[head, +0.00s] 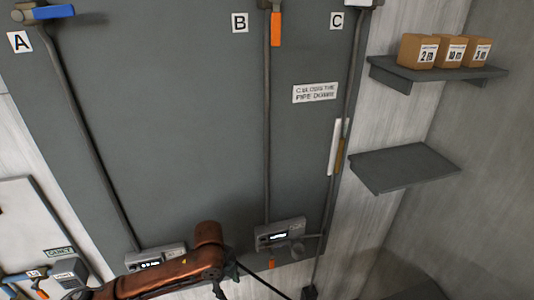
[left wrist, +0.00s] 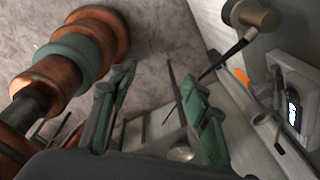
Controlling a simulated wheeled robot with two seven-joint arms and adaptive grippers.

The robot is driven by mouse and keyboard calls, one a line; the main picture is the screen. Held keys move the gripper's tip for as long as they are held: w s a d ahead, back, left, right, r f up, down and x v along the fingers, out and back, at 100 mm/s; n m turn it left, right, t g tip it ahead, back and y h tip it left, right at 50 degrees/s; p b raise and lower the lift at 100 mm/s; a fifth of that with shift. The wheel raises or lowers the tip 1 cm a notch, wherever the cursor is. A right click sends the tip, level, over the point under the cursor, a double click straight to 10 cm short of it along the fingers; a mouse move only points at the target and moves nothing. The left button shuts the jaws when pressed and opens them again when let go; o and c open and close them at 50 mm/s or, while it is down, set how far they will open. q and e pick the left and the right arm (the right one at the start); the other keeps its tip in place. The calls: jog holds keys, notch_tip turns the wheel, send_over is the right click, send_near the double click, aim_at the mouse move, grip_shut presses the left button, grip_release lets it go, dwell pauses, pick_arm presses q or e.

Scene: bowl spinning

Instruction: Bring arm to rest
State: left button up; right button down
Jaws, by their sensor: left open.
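My left arm (head: 165,275), copper-coloured, comes in from the bottom left of the head view and bends in front of the lower part of the grey panel (head: 180,110). Its gripper cannot be made out in the head view. In the left wrist view my left gripper (left wrist: 158,80) is open, its two green-padded fingers apart, with nothing between them. Copper and green round parts of my own body fill the left of that view. My right gripper is not in view.
Pipes A, B and C run down the panel. A blue handle (head: 54,12) and an orange handle (head: 276,29) sit near the top. Meter boxes (head: 280,234) hang low, close to my arm. Shelves (head: 405,167) stand right, the upper holding boxes (head: 417,50).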

pick_arm(q)
jog(key=s+f+n+t+h, duration=0.3)
jog(key=s+f+n, duration=0.3)
jog(key=f+n, duration=0.45)
jog(key=s+a+f+n+y, duration=0.35)
jog(key=s+a+n, duration=0.25)
jog(key=s+a, duration=0.4)
jog(key=s+a+f+n+y, duration=0.2)
jog(key=s+a+f+n, duration=0.2)
jog(key=s+a+n, duration=0.65)
notch_tip(320, 180, down, 41)
jog(key=a+m+g+b, duration=0.1)
jog(key=m+b, duration=0.3)
jog(key=b, duration=0.5)
jog(key=s+f+g+h+b, duration=0.1)
jog(key=s+f+b, duration=0.5)
jog(key=s+f, duration=1.3)
notch_tip(320, 180, down, 3)
jog(key=shift+f+m, duration=0.1)
jog(key=shift+m, duration=0.2)
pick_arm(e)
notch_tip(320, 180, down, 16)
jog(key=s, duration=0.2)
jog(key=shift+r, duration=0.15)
